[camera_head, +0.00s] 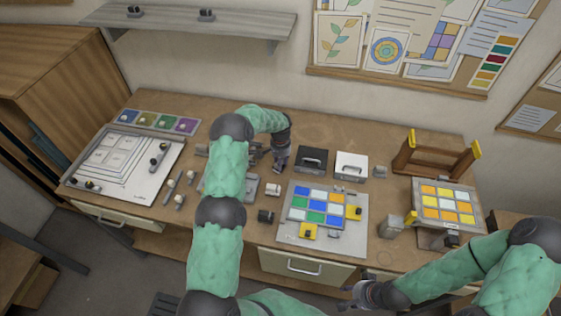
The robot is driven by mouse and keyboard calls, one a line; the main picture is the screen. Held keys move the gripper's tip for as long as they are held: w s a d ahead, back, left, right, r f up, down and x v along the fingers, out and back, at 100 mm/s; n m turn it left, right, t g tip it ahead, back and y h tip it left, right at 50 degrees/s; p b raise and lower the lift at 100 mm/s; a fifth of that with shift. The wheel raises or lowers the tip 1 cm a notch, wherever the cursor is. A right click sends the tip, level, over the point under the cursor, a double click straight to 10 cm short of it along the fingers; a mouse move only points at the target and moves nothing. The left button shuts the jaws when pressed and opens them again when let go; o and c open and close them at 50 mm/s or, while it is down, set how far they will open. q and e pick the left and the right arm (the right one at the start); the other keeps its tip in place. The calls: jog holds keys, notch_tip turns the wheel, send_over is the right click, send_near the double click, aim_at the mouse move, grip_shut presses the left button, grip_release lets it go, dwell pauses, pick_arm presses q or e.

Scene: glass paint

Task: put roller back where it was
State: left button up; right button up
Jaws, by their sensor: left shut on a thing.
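My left arm reaches across the table, and my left gripper (280,167) points down behind the grey work board. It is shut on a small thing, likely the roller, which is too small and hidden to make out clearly. My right gripper (347,296) hangs in front of the table's front edge. It looks open and empty. The grey board (348,243) carries a grid of blue, green and white glass tiles (316,205). Small grey tools (180,198) lie left of my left arm; I cannot tell their kinds for sure.
A black box (312,160) and a white box (351,165) stand right of my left gripper. A wooden rack (432,160) and an orange-yellow tile panel (447,205) are at the right. A white drawing board (125,165) is at the left. A shelf (190,20) hangs above.

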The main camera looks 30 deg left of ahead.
pick_arm(q)
jog(key=shift+f, duration=0.15)
jog(key=o, duration=1.1)
notch_tip(320, 180, up, 12)
jog(key=b, duration=0.1)
jog(key=shift+r, duration=0.2)
